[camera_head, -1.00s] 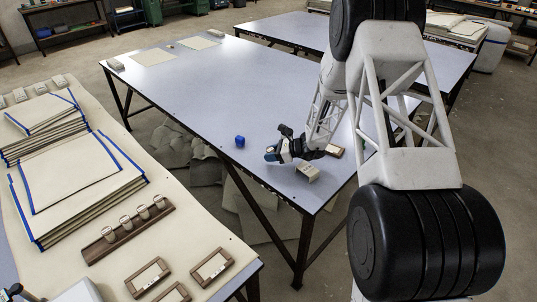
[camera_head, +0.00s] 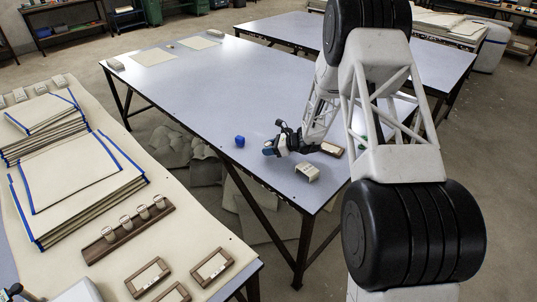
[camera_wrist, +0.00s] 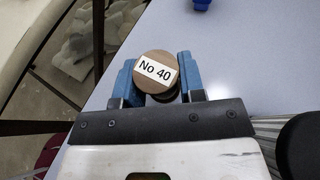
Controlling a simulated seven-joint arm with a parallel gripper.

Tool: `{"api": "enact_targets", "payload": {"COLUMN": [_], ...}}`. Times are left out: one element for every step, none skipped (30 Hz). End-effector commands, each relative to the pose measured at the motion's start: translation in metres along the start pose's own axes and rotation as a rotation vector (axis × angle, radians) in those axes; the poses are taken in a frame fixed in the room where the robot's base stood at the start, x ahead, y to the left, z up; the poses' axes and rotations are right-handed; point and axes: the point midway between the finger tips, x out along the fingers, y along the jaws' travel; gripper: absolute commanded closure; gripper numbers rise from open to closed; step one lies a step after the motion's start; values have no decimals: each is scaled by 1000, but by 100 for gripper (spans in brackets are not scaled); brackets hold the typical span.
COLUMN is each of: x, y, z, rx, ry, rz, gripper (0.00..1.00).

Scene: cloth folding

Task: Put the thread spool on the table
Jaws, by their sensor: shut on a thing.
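The thread spool (camera_wrist: 152,86) has a round wooden end with a white "No 40" label, facing the wrist camera. My gripper (camera_wrist: 155,74) is shut on it, with a blue finger at each side. In the head view my gripper (camera_head: 268,149) is over the near part of the blue-grey table (camera_head: 200,85), close to its left edge. The spool is too small to make out there, and I cannot tell whether it touches the table. The wrist view shows the table top to the right and floor to the left.
A blue block (camera_head: 239,141) lies on the table left of my gripper. A beige block-like holder (camera_head: 307,172) and a brown framed piece (camera_head: 331,149) lie to its right. A second table (camera_head: 105,195) with cloth stacks stands at left. The table's far middle is clear.

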Motion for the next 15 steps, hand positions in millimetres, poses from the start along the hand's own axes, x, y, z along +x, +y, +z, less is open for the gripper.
{"api": "enact_targets", "payload": {"x": [3, 4, 6, 7, 8, 9, 9, 10, 10, 10, 10, 10, 10, 10, 10], "y": [2, 2, 2, 2, 2, 2, 2, 2, 2, 2, 2, 2, 2, 2, 2], "z": [-9, -12, -15, -18, -21, -23, -25, -26, -26, -27, -27, -27, -27, -27, -27], "rx": [5, 5, 5, 5, 5, 5, 4, 4, 3, 3, 3, 3, 3, 3, 3], "ry": [1, 1, 1, 1, 1, 1, 1, 1, 0, 0, 0, 0, 0, 1, 0], "rz": [2, 2, 1, 1, 1, 1, 1, 1, 1, 1, 1, 1, 1, 1, 1], "gripper": [86, 86, 86, 86, 86, 86, 86, 86, 86, 86, 86, 86, 86, 86, 86]}}
